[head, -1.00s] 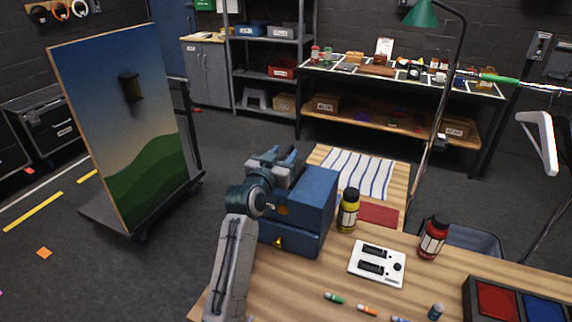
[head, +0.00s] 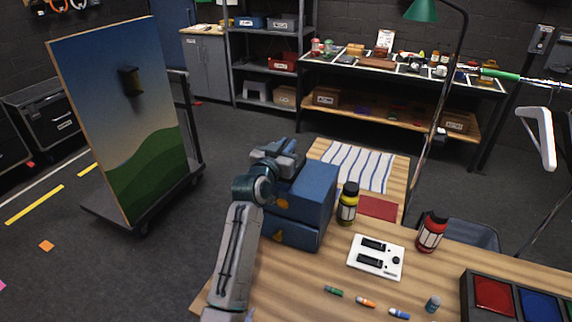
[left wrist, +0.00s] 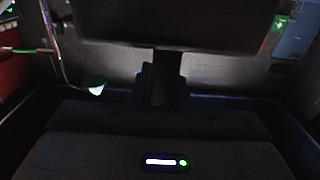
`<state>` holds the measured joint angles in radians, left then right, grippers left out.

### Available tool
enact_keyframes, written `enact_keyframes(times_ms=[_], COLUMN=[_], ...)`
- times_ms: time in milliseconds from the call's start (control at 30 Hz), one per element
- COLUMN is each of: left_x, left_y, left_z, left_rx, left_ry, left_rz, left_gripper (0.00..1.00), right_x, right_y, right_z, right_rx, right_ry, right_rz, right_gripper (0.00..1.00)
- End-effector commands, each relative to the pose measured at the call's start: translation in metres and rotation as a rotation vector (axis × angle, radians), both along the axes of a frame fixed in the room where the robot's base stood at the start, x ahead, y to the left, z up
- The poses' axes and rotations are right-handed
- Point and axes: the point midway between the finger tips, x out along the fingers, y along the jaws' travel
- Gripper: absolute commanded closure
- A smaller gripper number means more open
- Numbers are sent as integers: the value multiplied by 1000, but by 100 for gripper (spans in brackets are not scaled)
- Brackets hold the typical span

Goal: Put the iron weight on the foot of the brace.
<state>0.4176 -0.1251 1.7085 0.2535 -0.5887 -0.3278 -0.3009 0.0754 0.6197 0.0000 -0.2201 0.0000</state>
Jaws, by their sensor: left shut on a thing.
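My left gripper (head: 284,152) is beside the upper left edge of a blue box on the wooden table. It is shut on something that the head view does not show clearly. In the left wrist view a dark upright piece (left wrist: 167,80) hangs below a wide dark block; I cannot tell for sure whether it is the held thing. I cannot pick out the iron weight or the foot of the brace. A painted landscape panel (head: 125,150) stands at the left with a black frame behind it. My right gripper is not in view.
The blue box (head: 315,195) stands on the table (head: 285,285). A tray of coloured pads (head: 480,312) is at the right. Open floor lies between panel and table.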

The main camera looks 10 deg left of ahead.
Motion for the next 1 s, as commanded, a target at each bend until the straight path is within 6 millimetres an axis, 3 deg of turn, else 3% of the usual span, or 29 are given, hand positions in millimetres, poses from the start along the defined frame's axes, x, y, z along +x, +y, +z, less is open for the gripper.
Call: enact_keyframes(times_ms=[1000], left_x=[0], left_y=[0], left_z=[-1], left_rx=[0], left_ry=[2], left_rz=[0], left_gripper=[100], right_x=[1], right_y=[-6], right_z=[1], right_rx=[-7], right_ry=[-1], right_rz=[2], right_gripper=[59])
